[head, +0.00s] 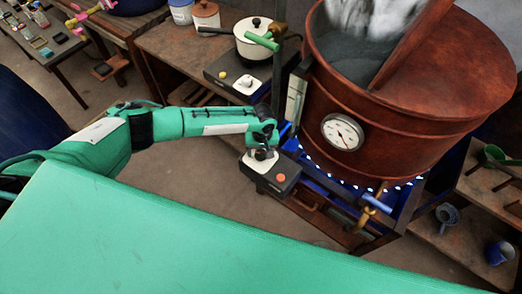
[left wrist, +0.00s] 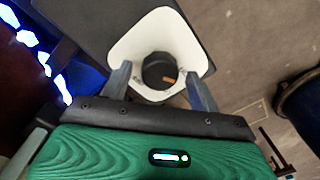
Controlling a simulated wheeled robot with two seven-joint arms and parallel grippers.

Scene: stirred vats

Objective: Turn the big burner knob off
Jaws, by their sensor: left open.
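The big burner's control box (head: 270,174) sits low in front of the big copper-brown vat (head: 395,110). Its knob shows in the left wrist view as a dark round cap (left wrist: 159,70) with a short orange mark, set in a white rounded-square plate (left wrist: 128,48). In the head view, my left gripper (head: 262,152) is over this plate and partly hides the knob. In the left wrist view its two fingers (left wrist: 160,86) are apart, one on each side of the knob. Whether they touch it I cannot tell. White-blue flames (head: 345,181) burn under the vat. My right gripper is not in view.
An orange button (head: 281,178) is on the box beside the plate. A smaller hotplate (head: 238,74) with a white pot (head: 254,42) stands behind. A pipe with a blue handle (head: 378,202) projects at the vat's front. A shelf with a blue mug (head: 499,252) is at right.

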